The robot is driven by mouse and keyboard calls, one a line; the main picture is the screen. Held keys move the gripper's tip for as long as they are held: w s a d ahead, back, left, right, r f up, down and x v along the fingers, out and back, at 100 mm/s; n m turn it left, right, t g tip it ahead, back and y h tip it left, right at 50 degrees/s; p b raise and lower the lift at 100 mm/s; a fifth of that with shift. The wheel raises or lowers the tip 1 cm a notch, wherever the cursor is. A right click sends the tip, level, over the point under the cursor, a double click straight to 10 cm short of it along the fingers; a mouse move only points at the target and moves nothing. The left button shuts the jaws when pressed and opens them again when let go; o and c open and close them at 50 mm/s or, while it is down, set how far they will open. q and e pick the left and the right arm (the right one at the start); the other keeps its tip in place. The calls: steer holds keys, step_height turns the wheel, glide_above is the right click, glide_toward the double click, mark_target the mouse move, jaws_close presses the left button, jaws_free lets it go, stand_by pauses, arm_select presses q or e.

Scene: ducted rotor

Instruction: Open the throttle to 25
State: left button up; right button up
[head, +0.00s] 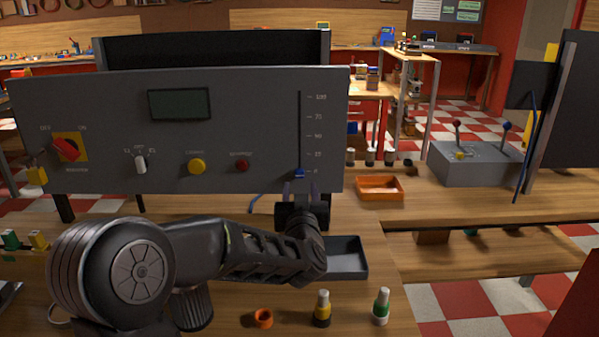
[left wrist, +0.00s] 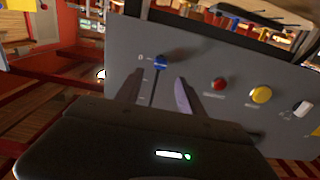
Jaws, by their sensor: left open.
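The throttle is a blue slider knob (head: 299,173) at the bottom of a vertical slot on the grey panel (head: 225,120). It sits by the 0 mark, with the scale running up to 100. My left gripper (head: 300,187) is just below the knob in the head view, fingers pointing to the panel. In the left wrist view, which shows the panel upside down, the knob (left wrist: 161,62) appears beyond and roughly between the two open fingers (left wrist: 159,79). The fingers do not visibly grip it; exact contact cannot be told. My right gripper is not in view.
The panel also carries a red switch (head: 67,149), a selector (head: 140,164), a yellow button (head: 197,166), a red button (head: 243,165) and a display (head: 180,104). A grey tray (head: 347,262) lies beside my forearm, and an orange tray (head: 380,187) stands to the right.

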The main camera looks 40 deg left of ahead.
mark_target(300, 173)
arm_select(q)
steer(key=shift+p+x, duration=0.6)
steer(key=shift+x, duration=3.3)
jaws_close()
steer(key=shift+r, duration=0.1)
